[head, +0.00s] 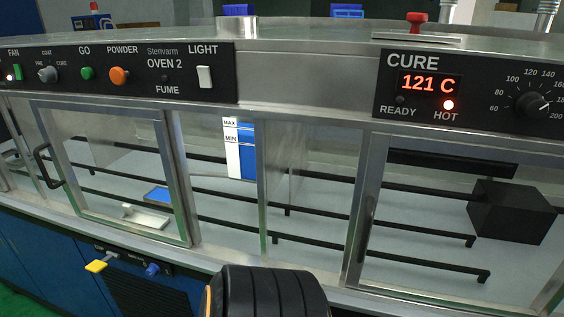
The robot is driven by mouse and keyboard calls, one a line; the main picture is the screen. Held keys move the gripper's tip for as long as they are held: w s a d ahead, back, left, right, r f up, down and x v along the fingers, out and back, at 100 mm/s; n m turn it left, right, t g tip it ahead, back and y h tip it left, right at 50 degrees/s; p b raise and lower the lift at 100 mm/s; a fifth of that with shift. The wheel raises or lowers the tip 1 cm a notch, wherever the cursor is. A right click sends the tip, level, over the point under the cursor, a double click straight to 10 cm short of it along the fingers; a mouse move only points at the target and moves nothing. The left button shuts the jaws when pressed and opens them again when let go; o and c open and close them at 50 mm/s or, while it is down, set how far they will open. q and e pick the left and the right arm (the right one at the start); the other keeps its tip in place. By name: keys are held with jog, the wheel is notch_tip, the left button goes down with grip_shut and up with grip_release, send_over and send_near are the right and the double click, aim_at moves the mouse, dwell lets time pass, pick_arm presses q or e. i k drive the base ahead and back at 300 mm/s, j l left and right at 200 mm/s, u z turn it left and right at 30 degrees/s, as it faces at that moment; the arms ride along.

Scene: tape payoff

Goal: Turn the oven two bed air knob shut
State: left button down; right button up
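The panel marked OVEN 2 (120,73) is at the upper left of the head view. Below the oven front, on the blue lower cabinet, are a yellow lever handle (96,266) and a blue knob (153,269). The yellow handle sticks out to the front left. Small labels beside them are too small to read, so I cannot tell which is the bed air knob or whether it is open. Neither of my grippers shows; a black ribbed part at the bottom middle seems to be part of my own arm.
A framed glass door (118,180) has a black handle (47,165) at its left. Inside are black rails, a small white tray (146,216) and a black block (505,212). The CURE panel (465,92) reads 121 C with HOT lit. A red knob (416,20) stands on top.

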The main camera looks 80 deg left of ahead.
aim_at(153, 269)
jog(key=u, duration=3.8)
jog(key=z, duration=0.55)
jog(key=i+j+z, duration=0.15)
jog(key=j+z, duration=0.2)
jog(key=j, duration=0.15)
jog(key=i+j+z, duration=0.1)
jog(key=j+z, duration=0.3)
jog(key=j, duration=0.15)
jog(key=j+z, duration=0.35)
jog(key=j, duration=0.2)
